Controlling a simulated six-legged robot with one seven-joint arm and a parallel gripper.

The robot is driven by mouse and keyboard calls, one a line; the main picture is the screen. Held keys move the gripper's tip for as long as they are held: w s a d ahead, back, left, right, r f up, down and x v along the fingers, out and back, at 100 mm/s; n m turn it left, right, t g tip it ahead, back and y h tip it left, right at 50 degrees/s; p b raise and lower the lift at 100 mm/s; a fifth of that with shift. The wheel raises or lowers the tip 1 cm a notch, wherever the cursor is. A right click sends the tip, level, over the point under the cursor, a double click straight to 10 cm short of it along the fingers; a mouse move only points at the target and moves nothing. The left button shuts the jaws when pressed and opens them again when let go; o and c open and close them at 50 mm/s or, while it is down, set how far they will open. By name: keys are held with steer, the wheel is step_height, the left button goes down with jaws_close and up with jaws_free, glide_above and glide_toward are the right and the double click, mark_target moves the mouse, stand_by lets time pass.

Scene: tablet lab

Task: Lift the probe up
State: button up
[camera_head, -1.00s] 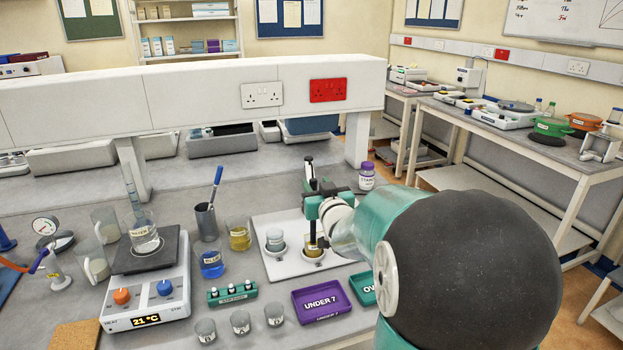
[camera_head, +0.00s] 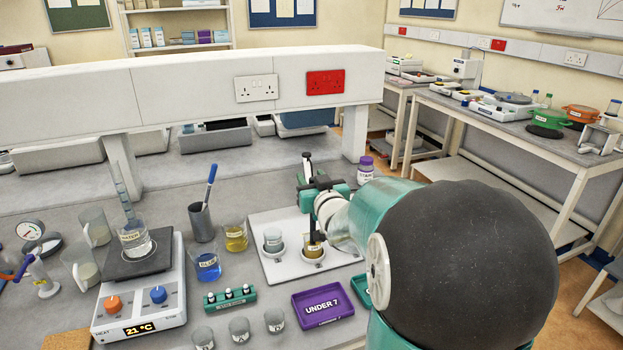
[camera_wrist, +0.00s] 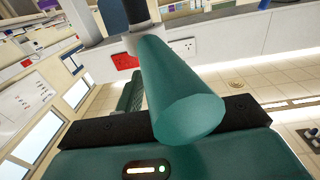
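The slim dark probe (camera_head: 312,237) stands upright with its lower end in a small labelled amber beaker (camera_head: 313,253) on the white plate (camera_head: 276,276). My gripper (camera_head: 315,190), teal and black, is at the probe's upper part, above the beaker. A black-and-white upright piece (camera_head: 307,166) shows just above it; I cannot tell if it belongs to the probe. In the wrist view a teal cylinder (camera_wrist: 178,85) lies in front of the gripper's black finger mounts (camera_wrist: 95,130) and hides most of the fingers. Whether they close on the probe does not show.
A clear beaker (camera_head: 272,240) shares the plate. Blue (camera_head: 207,266) and yellow (camera_head: 235,238) beakers, a pen pot (camera_head: 202,224) and a hotplate (camera_head: 140,308) reading 21 °C stand left. A purple tray (camera_head: 323,306) is in front; a purple-lidded bottle (camera_head: 365,172) is right.

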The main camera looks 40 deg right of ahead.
steer(key=shift+s+r, duration=0.15)
steer(key=shift+s, duration=0.1)
jaws_close()
step_height(320, 180, up, 8)
steer(key=shift+w, duration=0.1)
jaws_free()
steer(key=shift+s+a+r, duration=0.1)
steer(key=shift+s, duration=0.1)
steer(key=shift+w, duration=0.2)
steer(key=v, duration=1.3)
steer(key=shift+s+f, duration=0.2)
steer(key=shift+s, duration=0.2)
